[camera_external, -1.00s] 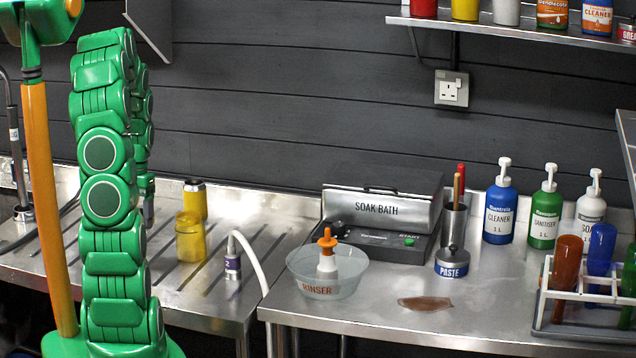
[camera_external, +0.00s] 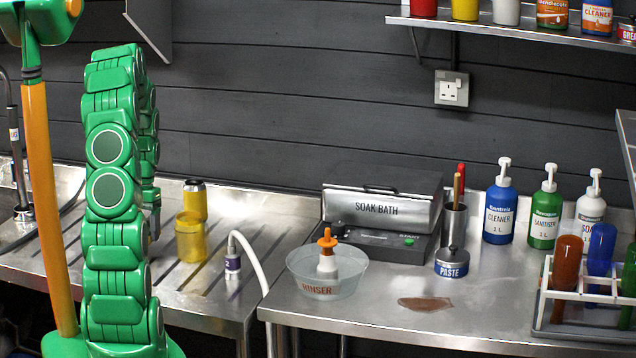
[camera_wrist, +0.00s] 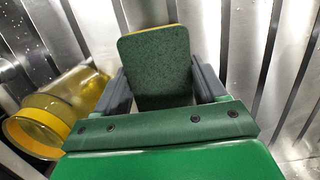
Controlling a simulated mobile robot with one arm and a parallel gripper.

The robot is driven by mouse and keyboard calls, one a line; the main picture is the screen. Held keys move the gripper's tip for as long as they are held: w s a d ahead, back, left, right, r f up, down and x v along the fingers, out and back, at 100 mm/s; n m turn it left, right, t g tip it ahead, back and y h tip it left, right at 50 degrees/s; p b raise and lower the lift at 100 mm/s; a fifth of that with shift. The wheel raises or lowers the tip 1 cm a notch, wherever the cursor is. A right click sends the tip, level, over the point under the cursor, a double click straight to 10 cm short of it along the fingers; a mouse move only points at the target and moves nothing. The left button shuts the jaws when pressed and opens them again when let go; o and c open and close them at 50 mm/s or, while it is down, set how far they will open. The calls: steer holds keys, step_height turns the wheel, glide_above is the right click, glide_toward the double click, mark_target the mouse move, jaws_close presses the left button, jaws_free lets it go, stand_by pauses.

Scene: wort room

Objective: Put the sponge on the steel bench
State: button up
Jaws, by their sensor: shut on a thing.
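The sponge (camera_wrist: 156,66) shows in the wrist view with its dark green face towards the camera and a thin yellow edge at the top. My gripper (camera_wrist: 160,84) is shut on it, with a grey finger at each side. Ribbed steel shows behind it; I cannot tell whether the sponge touches it. In the external view my arm hides the sponge and most of my gripper. The steel bench (camera_external: 375,322) stands on the right, flat-topped, beside the ribbed draining board (camera_external: 190,308).
The bench holds a rinser bowl (camera_external: 345,283), soak bath (camera_external: 378,210), paste pot (camera_external: 452,264), brown patch (camera_external: 425,304) and rack (camera_external: 575,335).

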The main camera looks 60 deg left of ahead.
steer(key=shift+a+f, duration=0.15)
steer(key=shift+f, duration=1.55)
steer(key=shift+f, duration=0.1)
steer(key=o, duration=1)
steer(key=r, duration=0.4)
steer(key=w+a+r, duration=0.1)
steer(key=r, duration=0.7)
steer(key=shift+w+a, duration=0.15)
steer(key=shift+w, duration=0.05)
